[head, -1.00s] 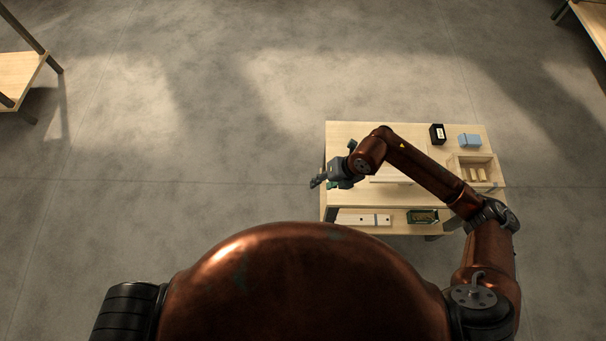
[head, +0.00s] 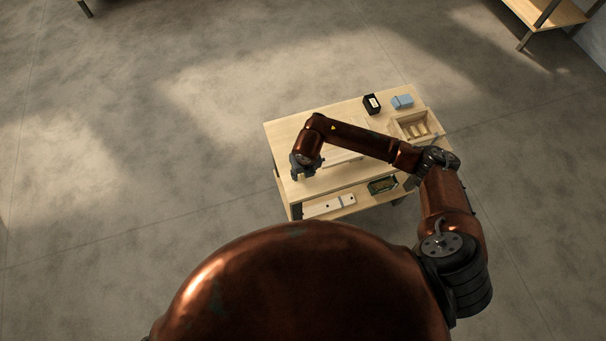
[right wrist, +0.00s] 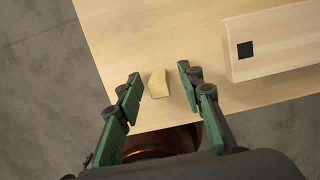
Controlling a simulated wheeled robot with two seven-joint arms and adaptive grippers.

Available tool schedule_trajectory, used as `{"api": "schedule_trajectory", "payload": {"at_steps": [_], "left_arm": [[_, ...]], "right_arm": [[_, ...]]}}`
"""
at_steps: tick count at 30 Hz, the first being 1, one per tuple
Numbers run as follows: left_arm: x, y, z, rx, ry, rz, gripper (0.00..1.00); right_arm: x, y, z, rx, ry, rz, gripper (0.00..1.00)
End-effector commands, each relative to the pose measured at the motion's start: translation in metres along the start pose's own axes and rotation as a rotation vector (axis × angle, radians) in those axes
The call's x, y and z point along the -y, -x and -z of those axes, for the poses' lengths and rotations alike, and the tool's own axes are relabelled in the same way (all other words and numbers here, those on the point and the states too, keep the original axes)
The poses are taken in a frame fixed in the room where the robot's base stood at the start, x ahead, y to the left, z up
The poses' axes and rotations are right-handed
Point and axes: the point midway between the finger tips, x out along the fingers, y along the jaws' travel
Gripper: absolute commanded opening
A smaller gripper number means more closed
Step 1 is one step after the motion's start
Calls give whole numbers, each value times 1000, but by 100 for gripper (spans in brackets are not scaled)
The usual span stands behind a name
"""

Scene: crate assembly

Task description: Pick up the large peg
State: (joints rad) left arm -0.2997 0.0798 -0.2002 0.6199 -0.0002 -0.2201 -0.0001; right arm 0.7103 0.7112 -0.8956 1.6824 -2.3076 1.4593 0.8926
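A short pale wooden block, seemingly the large peg (right wrist: 158,84), lies on the table top near its edge in the right wrist view. My right gripper (right wrist: 159,74) is open, with its green-padded fingers on either side of the peg and a gap to each. The height between fingertips and table is hard to tell. In the head view my right gripper (head: 303,168) points down over the table's left end, and the peg is not visible there. My left gripper is not in view.
A wooden board with a dark square hole (right wrist: 245,50) lies right of the peg. On the table (head: 285,134) are a wooden crate (head: 437,131) with several pegs, a black box (head: 372,104) and a blue block (head: 402,102).

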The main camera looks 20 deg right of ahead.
Motion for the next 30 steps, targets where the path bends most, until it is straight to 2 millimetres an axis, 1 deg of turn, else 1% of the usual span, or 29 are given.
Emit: {"api": "schedule_trajectory", "payload": {"at_steps": [5,18,26,30], "left_arm": [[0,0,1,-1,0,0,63],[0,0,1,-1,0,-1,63],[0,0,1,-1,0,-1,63],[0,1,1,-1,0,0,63]], "right_arm": [[0,1,-1,1,0,0,35],[0,1,-1,2,0,-1,4],[0,1,-1,2,0,-1,4],[0,7,-3,4,1,-1,4]]}}
